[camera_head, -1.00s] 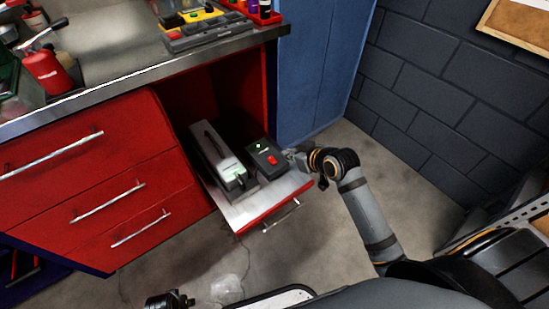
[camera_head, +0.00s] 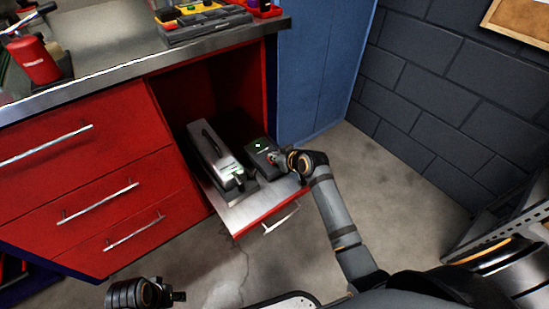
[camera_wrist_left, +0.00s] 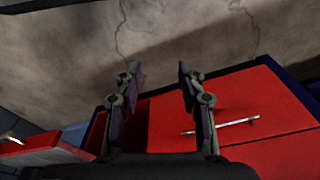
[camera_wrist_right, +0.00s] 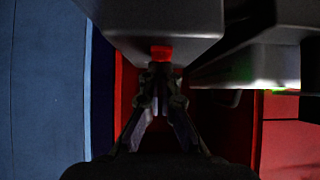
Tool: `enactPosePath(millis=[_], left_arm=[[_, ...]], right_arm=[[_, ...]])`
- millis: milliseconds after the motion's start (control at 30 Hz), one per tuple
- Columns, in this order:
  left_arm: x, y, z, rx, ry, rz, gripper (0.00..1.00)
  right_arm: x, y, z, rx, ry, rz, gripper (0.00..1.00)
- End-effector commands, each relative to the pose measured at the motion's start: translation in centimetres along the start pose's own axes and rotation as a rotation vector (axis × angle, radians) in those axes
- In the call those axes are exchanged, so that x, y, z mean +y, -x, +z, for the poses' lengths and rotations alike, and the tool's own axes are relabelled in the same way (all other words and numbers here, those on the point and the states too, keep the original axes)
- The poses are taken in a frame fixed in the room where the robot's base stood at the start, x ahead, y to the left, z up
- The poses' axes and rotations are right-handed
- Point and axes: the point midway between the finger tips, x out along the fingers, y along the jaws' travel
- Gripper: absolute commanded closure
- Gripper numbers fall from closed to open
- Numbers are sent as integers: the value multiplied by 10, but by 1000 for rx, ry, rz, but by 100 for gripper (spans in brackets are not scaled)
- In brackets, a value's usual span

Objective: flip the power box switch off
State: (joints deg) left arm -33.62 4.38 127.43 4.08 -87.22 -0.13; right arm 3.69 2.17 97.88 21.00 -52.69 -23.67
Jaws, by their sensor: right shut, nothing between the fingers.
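My left gripper (camera_head: 181,296) hangs low at the bottom of the head view, away from the box. Its fingers (camera_wrist_left: 158,72) are apart with nothing between them.
A long grey device (camera_head: 211,160) stands left of the power box on the same shelf. The red drawer cabinet (camera_head: 90,180) is to the left and a blue panel (camera_head: 315,70) behind. The worktop (camera_head: 120,55) overhangs the shelf. Open floor (camera_head: 400,190) lies to the right.

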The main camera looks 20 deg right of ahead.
Motion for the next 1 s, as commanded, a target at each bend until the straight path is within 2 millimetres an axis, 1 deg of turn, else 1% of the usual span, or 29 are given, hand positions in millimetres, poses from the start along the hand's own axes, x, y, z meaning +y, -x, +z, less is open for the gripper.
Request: enactPosePath(millis=[333, 467, 533, 733, 1000], left_arm=[[0, -1, 0, 0, 1, -1, 60], [-6, -26, 0, -4, 8, -11, 60], [-5, -26, -1, 2, 7, -10, 60], [-5, -26, -1, 2, 7, -9, 60], [-5, -21, -2, 2, 7, -9, 60]], right_arm=[[0, 0, 0, 0, -1, 0, 100], [0, -3, -1, -3, -2, -1, 100], [0, -4, 2, -2, -1, 0, 100], [0, -5, 1, -2, -1, 0, 100], [0, -10, -9, -1, -2, -1, 100]])
